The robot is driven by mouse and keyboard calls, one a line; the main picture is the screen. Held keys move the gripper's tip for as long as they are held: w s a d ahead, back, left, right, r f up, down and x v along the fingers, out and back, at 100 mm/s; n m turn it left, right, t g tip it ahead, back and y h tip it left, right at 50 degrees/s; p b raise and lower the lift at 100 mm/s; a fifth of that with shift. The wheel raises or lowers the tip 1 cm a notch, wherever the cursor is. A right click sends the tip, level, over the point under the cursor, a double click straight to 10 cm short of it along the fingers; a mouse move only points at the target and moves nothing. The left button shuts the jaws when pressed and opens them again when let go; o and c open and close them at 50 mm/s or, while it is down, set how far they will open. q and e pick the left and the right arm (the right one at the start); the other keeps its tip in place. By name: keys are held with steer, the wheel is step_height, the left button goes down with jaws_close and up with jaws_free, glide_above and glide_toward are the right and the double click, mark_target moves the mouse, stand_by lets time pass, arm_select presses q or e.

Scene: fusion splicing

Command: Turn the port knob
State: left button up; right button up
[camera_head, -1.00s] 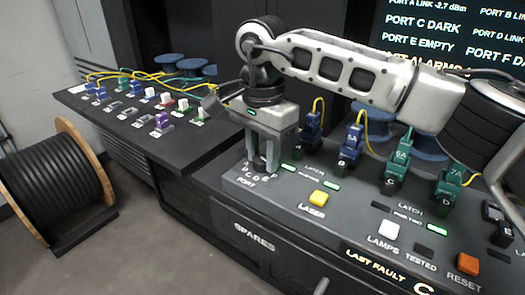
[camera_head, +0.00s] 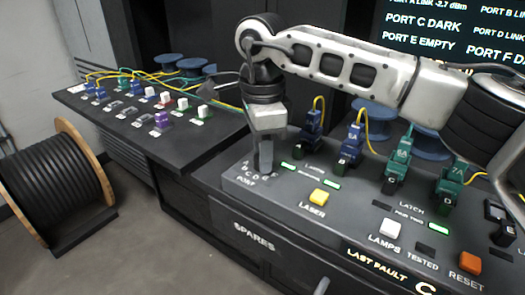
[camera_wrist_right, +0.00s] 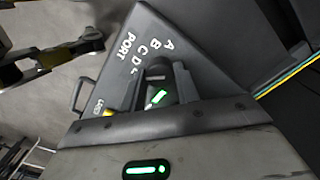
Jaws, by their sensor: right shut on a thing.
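My right gripper (camera_head: 264,166) reaches straight down onto the panel's near left corner, at the lettering PORT with A, B, C, D (camera_head: 247,176). Its fingers are shut on the port knob, which they hide almost wholly in the head view. In the right wrist view the fingers (camera_wrist_right: 160,82) stand beside the A, B, C, D marks (camera_wrist_right: 152,50), and the knob's pointer cannot be made out. My left gripper does not show in the head view.
Right of the gripper are a yellow LASER button (camera_head: 319,196), a white LAMPS button (camera_head: 387,228) and an orange RESET button (camera_head: 470,262). Blue and green connectors (camera_head: 397,170) with cables stand behind them. A lower bench (camera_head: 150,140) with several plugs lies left.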

steer(key=m, duration=0.5)
steer(key=shift+m+b, duration=0.3)
steer(key=m, duration=0.5)
steer(key=shift+r, duration=0.1)
steer(key=shift+m+b, duration=0.3)
steer(key=shift+m, duration=0.1)
steer(key=o, duration=1)
step_height(320, 180, up, 16)
steer(key=shift+f+p, duration=0.1)
steer(key=shift+p, duration=0.75)
